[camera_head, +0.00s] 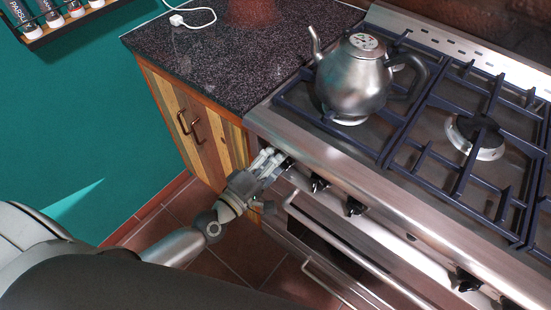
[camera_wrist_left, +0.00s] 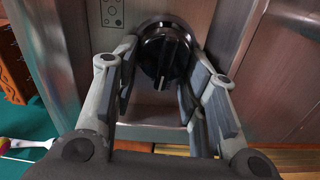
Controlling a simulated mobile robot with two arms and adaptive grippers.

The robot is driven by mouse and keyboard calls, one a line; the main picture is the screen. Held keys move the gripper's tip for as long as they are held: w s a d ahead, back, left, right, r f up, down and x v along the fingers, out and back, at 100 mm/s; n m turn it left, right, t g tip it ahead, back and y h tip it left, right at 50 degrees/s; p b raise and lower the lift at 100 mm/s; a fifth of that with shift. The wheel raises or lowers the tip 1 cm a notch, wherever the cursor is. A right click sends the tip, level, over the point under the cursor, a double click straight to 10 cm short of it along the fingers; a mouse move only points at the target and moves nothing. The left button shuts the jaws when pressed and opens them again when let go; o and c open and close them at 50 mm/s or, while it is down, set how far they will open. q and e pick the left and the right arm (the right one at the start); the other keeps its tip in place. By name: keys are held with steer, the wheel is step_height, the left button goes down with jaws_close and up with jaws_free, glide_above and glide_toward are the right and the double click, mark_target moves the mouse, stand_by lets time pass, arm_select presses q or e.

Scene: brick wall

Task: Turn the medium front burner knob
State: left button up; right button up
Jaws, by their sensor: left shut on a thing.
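My left gripper (camera_head: 274,164) reaches the stove's front panel (camera_head: 375,195) at its left end, and its fingers are shut on the leftmost black knob (camera_wrist_left: 167,52). In the left wrist view the gripper (camera_wrist_left: 160,88) has a finger on either side of this round knob, whose raised grip bar points roughly downward in the picture. In the head view the fingers largely hide this knob. A second black knob (camera_head: 318,184) and a third black knob (camera_head: 355,207) sit to its right along the panel. My right gripper is not in view.
A metal kettle (camera_head: 352,82) stands on the left part of the dark grates (camera_head: 400,138). An oven handle (camera_head: 345,250) runs below the knobs. A granite counter (camera_head: 215,50) over a wooden cabinet (camera_head: 190,125) adjoins the stove at left. Another knob (camera_head: 468,281) is farther right.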

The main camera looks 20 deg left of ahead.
arm_select(q)
steer(key=shift+n, duration=0.5)
steer(key=o, duration=1)
steer(key=shift+c, duration=0.2)
steer(key=shift+f, duration=0.1)
steer(key=shift+s, duration=0.1)
steer(key=v, duration=0.8)
